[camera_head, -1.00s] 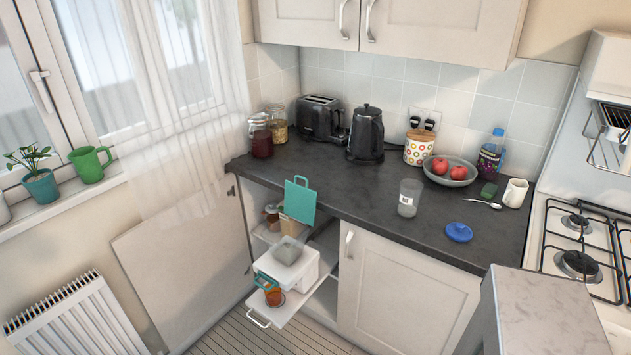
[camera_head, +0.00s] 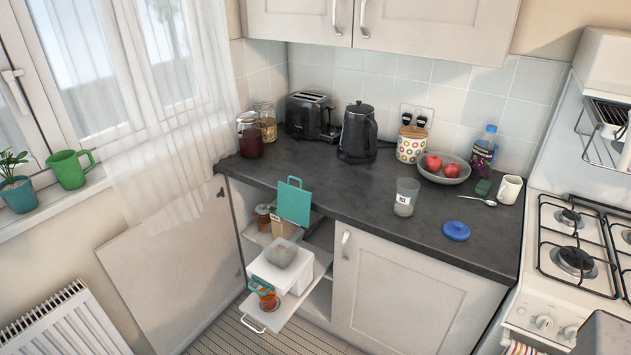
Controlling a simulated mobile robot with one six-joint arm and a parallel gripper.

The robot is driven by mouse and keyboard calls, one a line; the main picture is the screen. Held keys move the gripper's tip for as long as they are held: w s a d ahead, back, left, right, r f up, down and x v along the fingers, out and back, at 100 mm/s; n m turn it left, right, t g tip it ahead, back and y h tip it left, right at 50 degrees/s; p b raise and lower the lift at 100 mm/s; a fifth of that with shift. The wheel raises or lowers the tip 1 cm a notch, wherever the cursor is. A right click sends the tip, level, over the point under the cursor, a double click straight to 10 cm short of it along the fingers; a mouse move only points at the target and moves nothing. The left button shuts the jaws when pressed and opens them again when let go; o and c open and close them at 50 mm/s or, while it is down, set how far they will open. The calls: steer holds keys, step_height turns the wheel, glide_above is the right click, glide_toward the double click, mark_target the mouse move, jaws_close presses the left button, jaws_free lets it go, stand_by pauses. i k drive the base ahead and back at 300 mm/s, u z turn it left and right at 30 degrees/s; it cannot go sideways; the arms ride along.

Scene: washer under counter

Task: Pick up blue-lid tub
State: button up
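A round blue lid (camera_head: 456,231) lies flat on the dark worktop, near its front edge. A clear tub (camera_head: 406,197) with a white label stands upright to its left, with no lid visible on it. Another clear, greyish tub (camera_head: 281,253) sits on a white box (camera_head: 300,272) in the open cupboard. I see no tub with a blue lid fitted on it. My gripper is not in view.
The cupboard door (camera_head: 170,260) hangs open at left. A white pull-out shelf (camera_head: 270,318) holds an orange jar (camera_head: 268,298). A teal board (camera_head: 293,203) stands upright near the worktop edge. A kettle (camera_head: 357,135), fruit bowl (camera_head: 443,168), mug (camera_head: 510,189) and hob (camera_head: 585,245) stand behind and right.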

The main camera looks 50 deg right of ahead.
mark_target(408, 191)
steer(key=u, duration=0.85)
steer(key=k, duration=0.2)
steer(key=z, duration=2.45)
steer(key=k, duration=0.9)
steer(key=u, duration=0.15)
steer(key=i, duration=0.85)
